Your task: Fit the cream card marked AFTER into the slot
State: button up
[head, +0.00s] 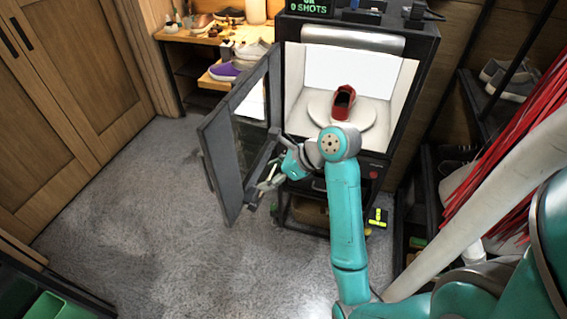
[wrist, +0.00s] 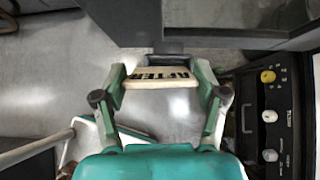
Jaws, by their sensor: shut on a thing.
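The cream card (wrist: 160,79) marked AFTER lies between my fingertips in the wrist view, with its lettering facing the camera. My gripper (wrist: 161,88) is shut on it, one finger at each end. A dark grey holder (wrist: 174,60), which looks like the slot, is just beyond the card's far edge. I cannot tell whether the card's edge is inside it or only close to it. In the head view my gripper (head: 268,184) is beside the open door (head: 229,165) of the photo booth, near its lower free part. The card is too small to read there.
A red shoe (head: 343,101) stands on a round white turntable (head: 324,113) inside the lit booth. A black panel with knobs (wrist: 268,115) is to the right in the wrist view. A shoe bench (head: 200,38) stands behind the door. The floor at left is clear.

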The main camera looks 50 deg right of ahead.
jog(key=shift+s+d+r, duration=0.15)
jog(key=shift+d+r, duration=0.25)
jog(key=shift+d, duration=0.3)
jog(key=shift+w+a+f, duration=0.1)
jog(key=shift+w+f, duration=0.25)
jog(key=shift+f, duration=0.55)
jog(key=shift+w+a+f, duration=0.15)
jog(key=shift+w+f, duration=0.2)
jog(key=shift+f, duration=0.5)
jog(key=shift+w+a+f, duration=0.1)
jog(key=shift+w+f, duration=0.25)
jog(key=shift+f, duration=0.55)
jog(key=shift+w+a+f, duration=0.1)
jog(key=shift+w+f, duration=0.15)
jog(key=shift+f, duration=0.4)
jog(key=shift+w+a+f, duration=0.1)
jog(key=shift+w+f, duration=0.15)
jog(key=shift+f, duration=0.35)
jog(key=shift+w+a+f, duration=0.1)
jog(key=shift+w+f, duration=0.15)
jog(key=shift+f, duration=0.4)
jog(key=o, duration=1)
jog(key=shift+d+r, duration=0.1)
jog(key=v, duration=1.2)
